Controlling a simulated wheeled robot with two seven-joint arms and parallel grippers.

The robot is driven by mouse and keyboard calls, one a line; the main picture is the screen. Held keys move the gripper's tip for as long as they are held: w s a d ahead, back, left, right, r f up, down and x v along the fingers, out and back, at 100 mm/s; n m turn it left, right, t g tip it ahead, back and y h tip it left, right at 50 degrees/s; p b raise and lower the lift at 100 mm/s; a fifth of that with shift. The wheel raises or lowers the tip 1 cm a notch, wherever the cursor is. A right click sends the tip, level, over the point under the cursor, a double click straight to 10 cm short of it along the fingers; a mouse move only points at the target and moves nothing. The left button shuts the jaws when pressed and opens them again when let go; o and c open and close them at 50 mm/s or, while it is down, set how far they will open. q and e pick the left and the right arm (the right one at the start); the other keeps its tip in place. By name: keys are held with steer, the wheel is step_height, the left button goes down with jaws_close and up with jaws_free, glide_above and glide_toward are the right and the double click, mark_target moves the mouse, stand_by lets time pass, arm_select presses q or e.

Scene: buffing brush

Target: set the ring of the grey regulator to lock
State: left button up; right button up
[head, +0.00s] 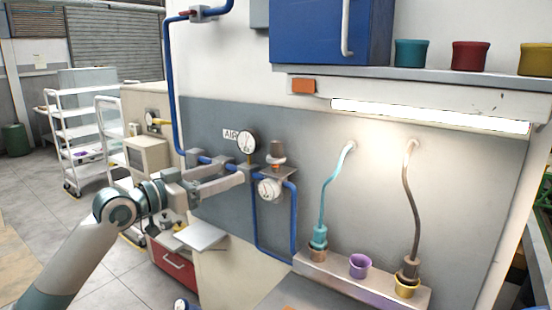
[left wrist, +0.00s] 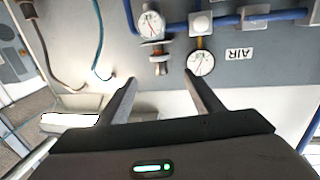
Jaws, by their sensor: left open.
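The grey regulator (head: 277,150) is on the wall panel beside the AIR label, with an orange ring-like band around its lower part and a dial gauge (head: 269,188) below it. In the left wrist view, which is upside down, the regulator (left wrist: 159,62) hangs between the fingertips' directions, with its gauge (left wrist: 150,25) above. My left gripper (head: 240,170) is open and empty, left of the regulator and apart from it. Its two fingers (left wrist: 162,82) point toward the panel in the left wrist view. The ring's setting marks are too small to read. My right gripper is not in view.
A second gauge (head: 247,141) stands on the blue pipe (head: 215,160) left of the regulator. A ledge (head: 350,282) with several coloured cups and two hoses is at the right. A lit shelf (head: 430,116) is above. A white cart (head: 75,130) stands far left.

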mark_target(276, 172)
arm_select(q)
steer(key=p+x, duration=0.6)
steer(key=x, duration=1)
steer(key=shift+w+d+p, duration=0.3)
steer(key=shift+p, duration=0.1)
steer(key=shift+w+d+f, duration=0.15)
steer(key=shift+w+d, duration=0.15)
steer(key=shift+w, duration=0.05)
steer(key=shift+c, duration=0.3)
steer(key=c, duration=1.5)
steer(key=shift+o, duration=0.2)
steer(key=f+b, duration=0.2)
steer(key=b, duration=0.1)
steer(key=o, duration=1.5)
